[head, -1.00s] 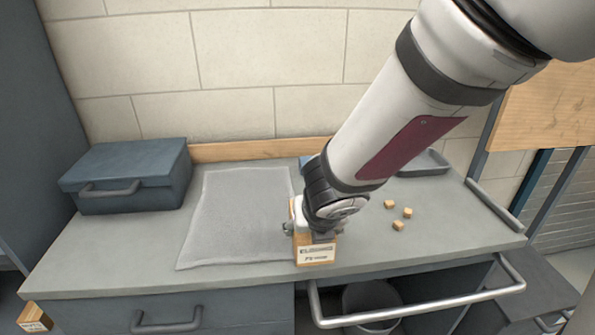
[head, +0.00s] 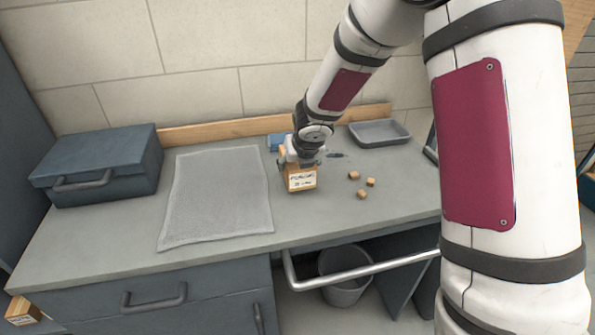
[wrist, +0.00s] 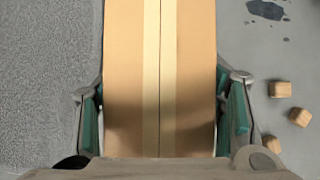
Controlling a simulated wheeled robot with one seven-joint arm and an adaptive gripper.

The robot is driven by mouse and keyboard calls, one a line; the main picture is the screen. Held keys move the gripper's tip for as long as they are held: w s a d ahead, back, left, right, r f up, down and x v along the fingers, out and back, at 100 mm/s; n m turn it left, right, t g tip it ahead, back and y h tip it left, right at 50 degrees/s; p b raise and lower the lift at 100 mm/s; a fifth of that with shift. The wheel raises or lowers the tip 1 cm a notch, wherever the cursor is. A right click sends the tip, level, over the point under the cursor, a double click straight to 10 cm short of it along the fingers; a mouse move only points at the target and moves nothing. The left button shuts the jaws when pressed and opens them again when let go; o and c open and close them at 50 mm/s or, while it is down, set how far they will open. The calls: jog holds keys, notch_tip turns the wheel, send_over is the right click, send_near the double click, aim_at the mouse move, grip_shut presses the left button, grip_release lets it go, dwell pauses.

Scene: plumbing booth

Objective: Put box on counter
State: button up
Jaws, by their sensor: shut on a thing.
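The box (head: 302,180) is a small brown carton with a white printed label on its front. It is upright at the counter (head: 220,264), just right of the grey mat; I cannot tell whether its base touches the surface. My gripper (head: 300,160) points down on it from above. In the wrist view the box (wrist: 160,70), with pale tape down its middle, fills the space between the green-padded fingers of my gripper (wrist: 165,115). My gripper is shut on the box.
A grey mat (head: 215,200) lies left of the box, with a blue toolbox (head: 100,165) further left. Several small wooden cubes (head: 354,175) lie to the right. A grey tray (head: 380,133) and a blue item (head: 277,141) stand behind. A metal rail (head: 360,271) runs along the front.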

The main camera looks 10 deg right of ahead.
notch_tip(320, 180, down, 2)
jog(key=shift+w+b, duration=0.15)
jog(key=shift+b, duration=1.1)
jog(key=shift+f+b, duration=0.8)
jog(key=shift+b, duration=0.2)
jog(key=shift+f, duration=0.1)
jog(key=o, duration=1.4)
